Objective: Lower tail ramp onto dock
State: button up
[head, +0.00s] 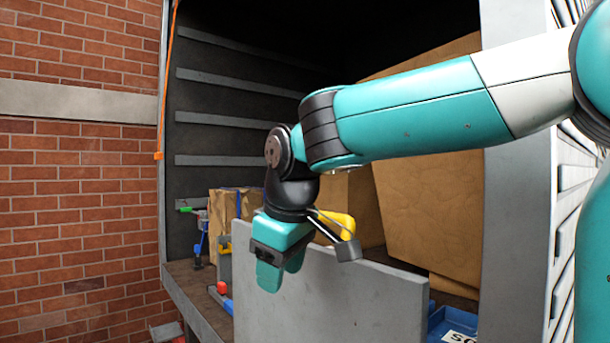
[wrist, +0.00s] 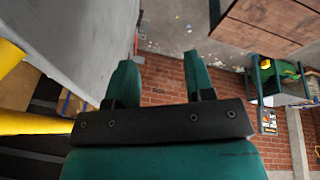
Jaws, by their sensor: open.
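The tail ramp (head: 345,300) is a grey panel standing upright at the rear of the truck's cargo bay in the head view. It also shows as a grey surface (wrist: 90,35) at the upper left of the wrist view. My gripper (head: 270,278) points down by the ramp's upper left part and overlaps it in the picture. In the wrist view its two teal fingers (wrist: 160,78) are apart with nothing between them. I cannot tell whether the gripper touches the ramp. The ramp's lower edge is out of view.
Cardboard boxes (head: 430,170) fill the cargo bay behind the ramp. A yellow thing (head: 340,228) shows just behind its top edge. A blue crate (head: 437,325) is at the lower right. A brick wall (head: 75,200) stands left, with an orange strap (head: 166,80) hanging nearby.

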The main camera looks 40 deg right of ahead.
jog(key=w+d+r+m+h+p, duration=0.1)
jog(key=d+r+m+p, duration=0.3)
jog(key=r, duration=0.7)
jog(key=w+d+r+p, duration=0.2)
jog(key=d+r, duration=0.3)
jog(key=r, duration=0.6)
jog(key=shift+t, duration=0.4)
jog(key=b+x, duration=0.4)
jog(key=x, duration=0.1)
jog(key=b+x, duration=0.5)
jog(key=x, duration=0.1)
jog(key=b+x, duration=0.5)
jog(key=shift+d+f, duration=0.1)
jog(key=shift+d, duration=0.3)
grip_shut()
